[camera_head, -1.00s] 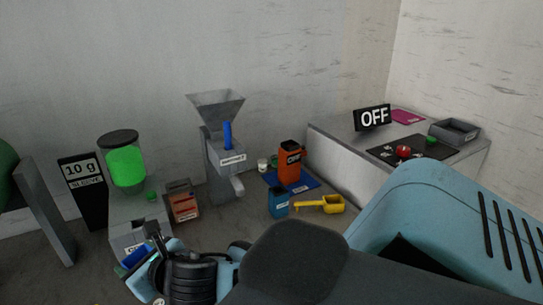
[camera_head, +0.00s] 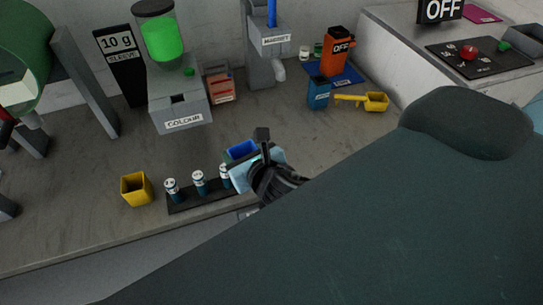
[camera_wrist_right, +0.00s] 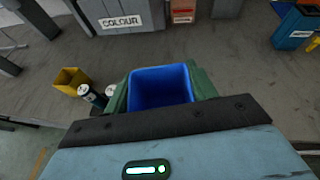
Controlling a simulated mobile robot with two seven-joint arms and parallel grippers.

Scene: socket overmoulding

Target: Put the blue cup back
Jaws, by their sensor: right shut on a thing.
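The blue cup (camera_head: 241,149) is in my right gripper (camera_head: 245,157), in front of and to the right of the grey box marked COLOUR. In the right wrist view the open blue cup (camera_wrist_right: 160,86) sits between the two green fingers of my right gripper (camera_wrist_right: 160,92), which are shut on its sides. Its mouth faces the wrist camera and its inside looks empty. Its underside is hidden, so I cannot tell whether it touches the table. My left gripper is not in view.
The COLOUR box (camera_head: 180,103) stands behind. A yellow cup (camera_head: 136,189) and a black rack (camera_head: 205,200) with several small bottles stand at the front edge. A blue container (camera_head: 319,93) and yellow scoop (camera_head: 375,101) lie back right. My dark arm hides the front right.

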